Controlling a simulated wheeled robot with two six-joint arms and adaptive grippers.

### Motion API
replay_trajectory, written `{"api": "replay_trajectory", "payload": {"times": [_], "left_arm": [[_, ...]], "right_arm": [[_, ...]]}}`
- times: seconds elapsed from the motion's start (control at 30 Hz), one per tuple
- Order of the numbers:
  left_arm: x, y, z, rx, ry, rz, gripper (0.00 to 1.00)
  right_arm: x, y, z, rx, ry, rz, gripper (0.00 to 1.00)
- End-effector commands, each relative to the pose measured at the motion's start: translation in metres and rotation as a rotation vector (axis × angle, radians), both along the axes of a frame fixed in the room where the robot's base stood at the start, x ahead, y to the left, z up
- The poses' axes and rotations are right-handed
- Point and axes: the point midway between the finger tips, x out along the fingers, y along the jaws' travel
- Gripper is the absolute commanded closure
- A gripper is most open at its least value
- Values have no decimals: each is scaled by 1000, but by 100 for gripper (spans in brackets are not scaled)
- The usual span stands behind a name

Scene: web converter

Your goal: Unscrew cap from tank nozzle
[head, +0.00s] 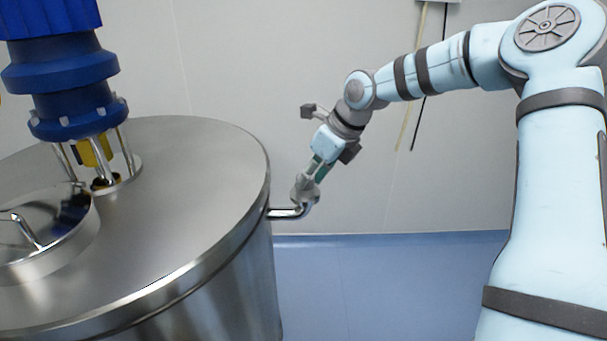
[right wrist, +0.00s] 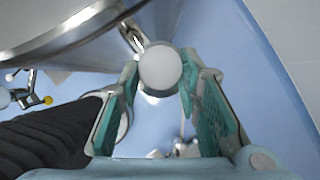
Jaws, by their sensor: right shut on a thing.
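The steel tank (head: 190,190) fills the left of the head view. Its bent nozzle pipe (head: 290,212) sticks out from the right side and turns upward. In the right wrist view the nozzle (right wrist: 134,36) joins the tank wall behind a round, pale cap (right wrist: 162,68). My right gripper (head: 308,180) reaches down from the upper right onto the nozzle's end. In the wrist view its teal-padded fingers stand on either side of the cap, shut on it. The cap appears seated on the nozzle end; its thread is hidden. My left gripper is in neither view.
A blue motor unit (head: 65,75) stands on the tank lid, with a round hatch (head: 45,240) in front of it. A pale wall (head: 240,60) is behind, with a thin black cable (head: 430,80) hanging. The blue floor (head: 390,285) right of the tank looks clear.

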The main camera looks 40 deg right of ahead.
Motion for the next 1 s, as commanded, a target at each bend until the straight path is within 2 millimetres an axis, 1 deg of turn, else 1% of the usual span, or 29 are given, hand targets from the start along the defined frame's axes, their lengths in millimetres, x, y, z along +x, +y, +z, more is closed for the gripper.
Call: {"api": "replay_trajectory", "payload": {"times": [0.03,0.3,0.43,0.7,0.77,0.9,1.0], "left_arm": [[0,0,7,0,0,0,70],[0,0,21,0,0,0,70],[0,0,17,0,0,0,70],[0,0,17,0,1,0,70],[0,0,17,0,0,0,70],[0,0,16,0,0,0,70],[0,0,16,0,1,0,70]], "right_arm": [[0,-1,4,1,0,11,100],[0,-1,3,1,-1,87,100],[1,-3,0,0,-1,193,100],[1,-4,1,-1,-2,211,100],[2,-5,0,-3,0,259,100],[4,-7,0,-1,2,464,100],[4,-7,1,-1,-1,546,100]]}}
